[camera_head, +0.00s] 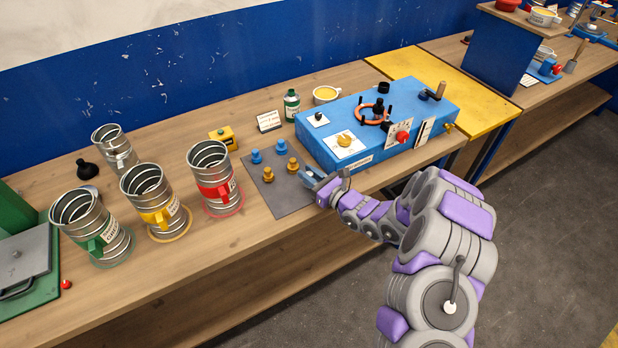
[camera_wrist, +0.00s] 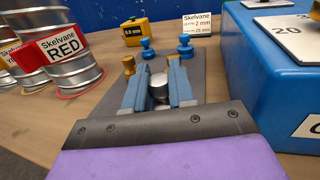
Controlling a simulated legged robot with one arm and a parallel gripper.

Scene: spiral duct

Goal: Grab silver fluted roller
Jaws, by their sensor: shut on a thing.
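The silver roller (camera_wrist: 159,82) shows in the wrist view as a short shiny cylinder with a dark part, between the two blue fingers of my gripper (camera_wrist: 157,72). The fingers are shut on it from both sides, and they hide much of it. Its flutes are too small to make out. In the head view my gripper (camera_head: 322,179) is low over the right edge of the grey mat (camera_head: 286,203), just in front of the blue machine. I cannot pick out the roller there, nor tell whether it still touches the mat.
Two blue rollers (camera_head: 269,152) and two brass ones (camera_head: 280,169) stand on the mat. The blue machine (camera_head: 330,150) is close on the right. The red-labelled can (camera_head: 213,180) stands left of the mat, with yellow (camera_head: 155,203) and green (camera_head: 93,230) cans beyond.

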